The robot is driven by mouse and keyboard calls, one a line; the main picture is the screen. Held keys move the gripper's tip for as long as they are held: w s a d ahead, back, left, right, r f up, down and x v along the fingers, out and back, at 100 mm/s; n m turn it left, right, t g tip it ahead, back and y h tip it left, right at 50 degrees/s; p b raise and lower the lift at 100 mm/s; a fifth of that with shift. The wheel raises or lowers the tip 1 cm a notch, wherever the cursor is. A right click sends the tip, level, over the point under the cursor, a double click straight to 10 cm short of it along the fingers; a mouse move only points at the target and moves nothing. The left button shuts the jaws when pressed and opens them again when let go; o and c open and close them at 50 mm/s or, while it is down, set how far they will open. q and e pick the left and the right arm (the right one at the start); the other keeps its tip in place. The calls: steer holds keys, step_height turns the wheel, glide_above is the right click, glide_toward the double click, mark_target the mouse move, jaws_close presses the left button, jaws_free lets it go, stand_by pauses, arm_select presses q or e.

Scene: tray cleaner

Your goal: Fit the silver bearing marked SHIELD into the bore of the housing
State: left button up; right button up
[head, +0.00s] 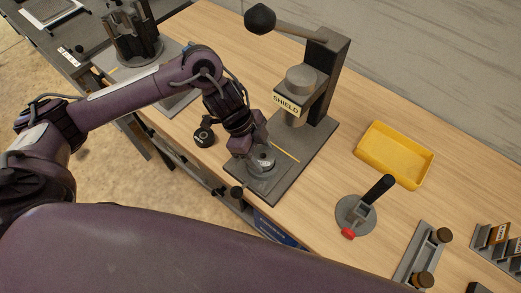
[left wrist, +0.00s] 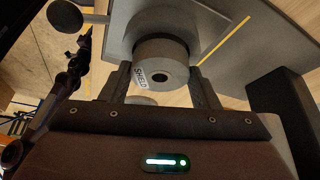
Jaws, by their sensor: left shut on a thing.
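My left gripper (head: 260,147) is low over the base plate of the press labelled SHIELD. In the left wrist view its fingers (left wrist: 162,75) are shut on the silver bearing (left wrist: 155,54), a short ring with a dark centre hole and a white SHIELD label on its side. The grey round housing (left wrist: 185,24) lies directly behind the bearing in that view. In the head view the housing (head: 263,162) sits on the plate under my fingers, which hide most of the bearing. I cannot tell how far the bearing is in the bore. My right gripper is out of view.
The press (head: 325,85) rises behind the housing, with its ram above and a lever with a black knob. A yellow tray (head: 400,142), a round grey fixture (head: 352,218) with a black handle and a rack (head: 420,262) stand to the right. Wood between them is clear.

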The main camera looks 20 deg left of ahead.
arm_select(q)
steer(key=shift+f+b, duration=0.35)
steer(key=shift+f, duration=0.25)
steer(key=o, duration=1.3)
steer(key=shift+r, duration=0.1)
steer(key=v, duration=0.6)
steer(key=shift+a+r+b, duration=0.15)
steer(key=shift+r+b, duration=0.05)
steer(key=shift+b, duration=0.2)
steer(key=shift+a+r, duration=0.2)
steer(key=shift+r, duration=0.4)
steer(key=shift+a, duration=0.1)
